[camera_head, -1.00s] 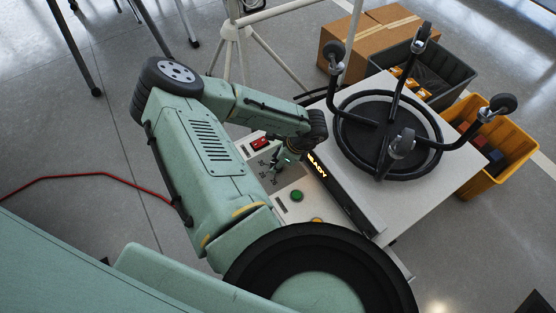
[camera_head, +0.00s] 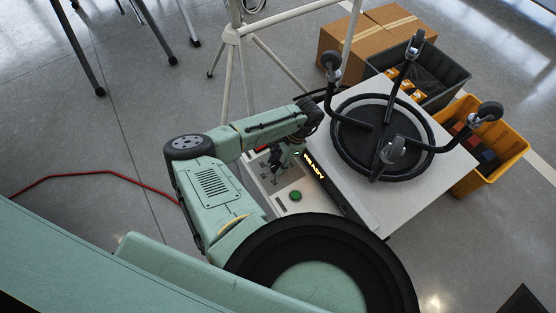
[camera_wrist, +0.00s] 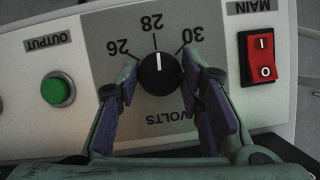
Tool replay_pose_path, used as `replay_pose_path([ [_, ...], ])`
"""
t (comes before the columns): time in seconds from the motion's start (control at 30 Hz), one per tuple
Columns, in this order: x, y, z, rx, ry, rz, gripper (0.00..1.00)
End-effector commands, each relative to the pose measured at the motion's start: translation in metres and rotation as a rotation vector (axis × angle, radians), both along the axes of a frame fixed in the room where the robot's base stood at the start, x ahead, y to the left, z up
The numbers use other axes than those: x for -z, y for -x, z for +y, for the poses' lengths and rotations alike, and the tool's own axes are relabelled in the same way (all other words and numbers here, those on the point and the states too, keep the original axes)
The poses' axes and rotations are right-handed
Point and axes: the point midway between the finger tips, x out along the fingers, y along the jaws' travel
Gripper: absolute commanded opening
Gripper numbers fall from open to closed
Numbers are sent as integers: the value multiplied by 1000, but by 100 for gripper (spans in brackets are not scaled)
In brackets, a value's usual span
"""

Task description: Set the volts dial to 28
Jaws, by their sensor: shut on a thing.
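The black volts dial (camera_wrist: 160,74) is in the middle of the wrist view on a pale panel (camera_wrist: 85,22). Its white pointer line points up, close to the 28 tick, between the 26 and 30 marks. My gripper (camera_wrist: 163,80) has one finger on each side of the dial and is shut on it. In the head view my gripper (camera_head: 285,162) is at the front panel of the pale console (camera_head: 308,207). The dial cannot be made out there behind the gripper.
A red MAIN switch (camera_wrist: 259,57) is right of the dial, and a green OUTPUT button (camera_wrist: 57,89) is left. A lit READY display (camera_head: 314,165) is beside my gripper. Grey (camera_head: 447,88) and yellow (camera_head: 512,160) bins stand behind.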

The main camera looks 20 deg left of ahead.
Motion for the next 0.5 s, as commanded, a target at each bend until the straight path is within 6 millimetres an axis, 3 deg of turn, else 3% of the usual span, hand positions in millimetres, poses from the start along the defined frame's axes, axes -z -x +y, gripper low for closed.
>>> replay_pose_path([
  [0.5, 0, 1, 1, -77, -1, 3, 7],
])
